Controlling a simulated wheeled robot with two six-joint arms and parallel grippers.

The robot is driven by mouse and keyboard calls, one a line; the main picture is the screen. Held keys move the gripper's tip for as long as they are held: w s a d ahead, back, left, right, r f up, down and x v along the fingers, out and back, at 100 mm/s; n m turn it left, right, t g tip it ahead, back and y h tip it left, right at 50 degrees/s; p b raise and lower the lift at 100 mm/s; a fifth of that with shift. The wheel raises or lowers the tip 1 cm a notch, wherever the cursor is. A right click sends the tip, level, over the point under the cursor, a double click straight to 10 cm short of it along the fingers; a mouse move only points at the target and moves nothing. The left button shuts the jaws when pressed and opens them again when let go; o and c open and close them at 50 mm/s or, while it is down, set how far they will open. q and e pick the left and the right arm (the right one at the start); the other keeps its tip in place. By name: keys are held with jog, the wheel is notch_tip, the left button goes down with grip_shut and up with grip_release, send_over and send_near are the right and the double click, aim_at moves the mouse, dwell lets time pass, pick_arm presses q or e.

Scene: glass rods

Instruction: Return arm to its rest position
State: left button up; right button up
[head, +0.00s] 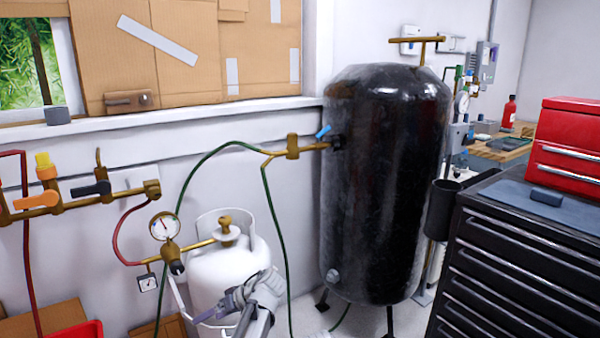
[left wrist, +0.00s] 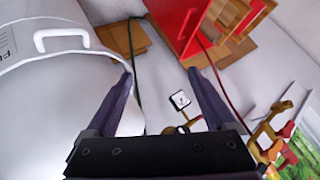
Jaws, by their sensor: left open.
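My left gripper (head: 226,304) shows at the bottom of the head view, in front of the white gas cylinder (head: 218,265). In the left wrist view the two dark purple fingers of my left gripper (left wrist: 160,75) are spread apart with nothing between them. The white cylinder (left wrist: 60,95) fills the left of that view, close beside one finger. I cannot tell whether they touch. My right gripper is not in view, and no glass rods show.
A black tank (head: 385,190) stands right of the cylinder. A pressure gauge (head: 164,226), brass pipes and a green hose (head: 274,225) are close by. A black tool cabinet (head: 500,275) stands at the right. A red box (left wrist: 184,22) shows in the left wrist view.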

pick_arm(q)
jog(key=s+d+f+m+h, duration=0.3)
jog(key=s+f+m+h, duration=0.1)
jog(key=s, duration=0.3)
jog(key=s+d+f+m+h, duration=0.3)
jog(key=s+f+h, duration=0.15)
jog(key=s, duration=0.35)
jog(key=s+d+m+g, duration=0.2)
jog(key=s+d+m, duration=0.35)
jog(key=d, duration=0.55)
notch_tip(320, 180, up, 37)
jog(key=s+p, duration=0.1)
jog(key=p, duration=3.5)
jog(key=shift+d, duration=0.45)
jog(key=shift+f+n, duration=0.1)
jog(key=shift+n, duration=0.15)
jog(key=shift+c, duration=0.3)
